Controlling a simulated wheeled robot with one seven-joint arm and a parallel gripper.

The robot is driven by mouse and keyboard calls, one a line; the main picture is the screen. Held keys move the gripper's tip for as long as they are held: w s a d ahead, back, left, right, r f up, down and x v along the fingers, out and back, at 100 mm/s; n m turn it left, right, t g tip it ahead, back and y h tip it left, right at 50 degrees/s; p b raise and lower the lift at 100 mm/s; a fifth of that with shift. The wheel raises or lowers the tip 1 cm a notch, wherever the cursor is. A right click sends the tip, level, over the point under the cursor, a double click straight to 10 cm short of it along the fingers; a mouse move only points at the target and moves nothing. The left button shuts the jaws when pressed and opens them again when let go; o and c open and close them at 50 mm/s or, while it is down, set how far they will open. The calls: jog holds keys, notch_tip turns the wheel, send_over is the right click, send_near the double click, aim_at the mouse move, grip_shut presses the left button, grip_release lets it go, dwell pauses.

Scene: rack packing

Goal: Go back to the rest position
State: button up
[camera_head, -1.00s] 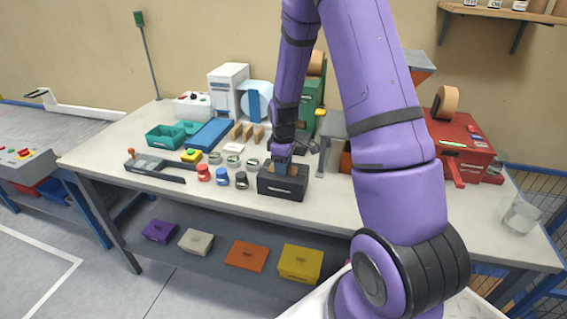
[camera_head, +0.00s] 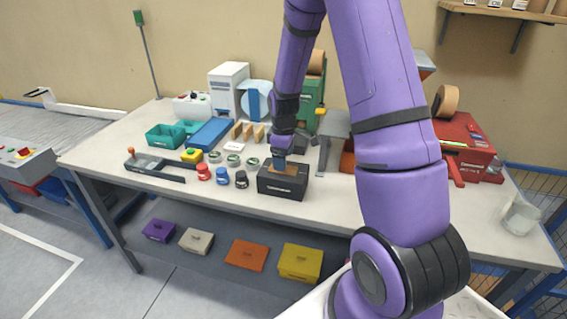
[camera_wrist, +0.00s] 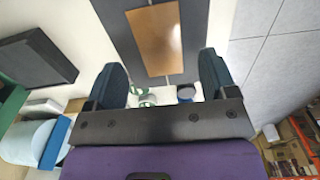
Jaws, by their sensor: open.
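My gripper (camera_head: 280,160) is just above the black box (camera_head: 282,185) near the front of the workbench. In the wrist view my gripper (camera_wrist: 165,80) has its two dark fingers spread apart. A flat brown piece (camera_wrist: 155,38) lies beyond the fingertips, set in the dark box, with nothing seen between the fingers. In the head view the brown piece (camera_head: 286,168) shows at the top of the box, partly hidden by my gripper.
Left of the box stand red (camera_head: 203,173), blue (camera_head: 222,176) and black (camera_head: 241,180) capped jars. Teal bins (camera_head: 166,137) and a blue tray (camera_head: 209,134) lie behind. A red machine (camera_head: 463,147) and a clear glass (camera_head: 521,217) stand at the right.

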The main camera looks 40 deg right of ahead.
jog(key=s+a+r+m+t, duration=0.1)
jog(key=s+a+r, duration=0.1)
jog(key=r, duration=0.7)
jog(key=s+a+r+m+t, duration=0.1)
jog(key=s+a+r, duration=0.2)
jog(key=r, duration=0.7)
jog(key=s+a+r+m+t, duration=0.1)
jog(key=s+a+r+m, duration=0.1)
jog(key=s+r, duration=0.2)
jog(key=s+a+r+m+t, duration=0.1)
jog(key=s+a+r, duration=0.2)
jog(key=s, duration=0.7)
jog(key=s+a+r+m+t, duration=0.1)
jog(key=s+a+r+m, duration=0.1)
jog(key=s+r, duration=0.3)
jog(key=shift+s+a+m, duration=0.3)
jog(key=shift+s+a, duration=0.25)
jog(key=shift+s, duration=0.7)
